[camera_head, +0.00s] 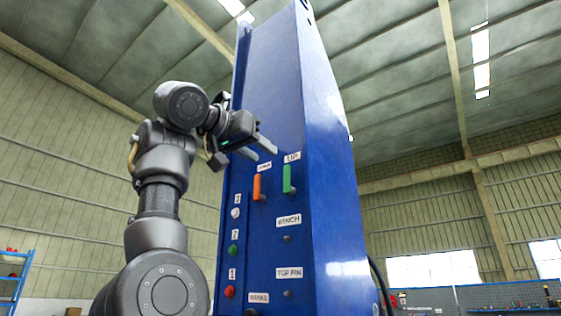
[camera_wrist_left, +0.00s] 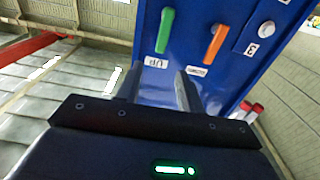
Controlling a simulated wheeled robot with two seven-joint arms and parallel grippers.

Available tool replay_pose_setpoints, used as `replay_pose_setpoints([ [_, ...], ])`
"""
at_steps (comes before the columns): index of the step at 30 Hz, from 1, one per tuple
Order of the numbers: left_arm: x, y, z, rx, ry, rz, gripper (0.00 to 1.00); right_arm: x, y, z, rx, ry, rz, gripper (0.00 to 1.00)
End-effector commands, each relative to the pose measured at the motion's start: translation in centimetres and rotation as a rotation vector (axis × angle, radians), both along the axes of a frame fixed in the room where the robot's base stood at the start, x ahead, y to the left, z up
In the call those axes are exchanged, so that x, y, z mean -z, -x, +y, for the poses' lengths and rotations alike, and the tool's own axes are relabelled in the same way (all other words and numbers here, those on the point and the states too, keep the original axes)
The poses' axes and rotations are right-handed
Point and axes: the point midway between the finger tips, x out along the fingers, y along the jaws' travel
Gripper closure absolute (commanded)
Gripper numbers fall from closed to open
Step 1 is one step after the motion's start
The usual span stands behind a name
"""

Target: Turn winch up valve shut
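The green lever valve (camera_head: 288,179) hangs roughly vertical under the "UP" label on the blue stand (camera_head: 333,200). An orange lever (camera_head: 257,187) hangs left of it under a smaller label. My left gripper (camera_head: 264,150) is open and empty, above and in front of the two levers, touching neither. In the left wrist view, where the labels are upside down, the green lever (camera_wrist_left: 165,30) and the orange lever (camera_wrist_left: 215,43) lie beyond the spread fingers (camera_wrist_left: 158,90). My right gripper is not in view.
Knobs numbered 3 (camera_head: 235,213), 2 (camera_head: 232,250) and 1 (camera_head: 230,291) line the panel's left side. Small black knobs sit below the "WINCH" (camera_head: 289,220) and "TOP PIN" (camera_head: 290,272) labels. A blue shelf (camera_head: 15,275) stands at the far left.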

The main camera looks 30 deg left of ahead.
Motion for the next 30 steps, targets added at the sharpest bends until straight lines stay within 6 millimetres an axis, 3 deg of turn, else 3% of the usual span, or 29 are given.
replay_pose_setpoints([
  [3,-0.6,-2.5,-0.3,-0.002,-0.001,0.004,0.62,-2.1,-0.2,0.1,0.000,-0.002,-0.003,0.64],
  [12,-0.4,-7.1,-0.7,-0.006,0.001,0.002,0.62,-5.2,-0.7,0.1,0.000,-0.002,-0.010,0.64],
  [18,-0.2,-8.2,-0.9,-0.005,0.001,0.001,0.62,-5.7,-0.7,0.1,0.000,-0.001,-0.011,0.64],
  [26,0.0,-8.3,-0.9,-0.005,0.001,0.000,0.62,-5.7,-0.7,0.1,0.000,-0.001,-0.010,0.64],
  [30,0.0,-8.3,-0.9,-0.005,0.002,0.000,0.79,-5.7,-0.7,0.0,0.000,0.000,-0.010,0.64],
])
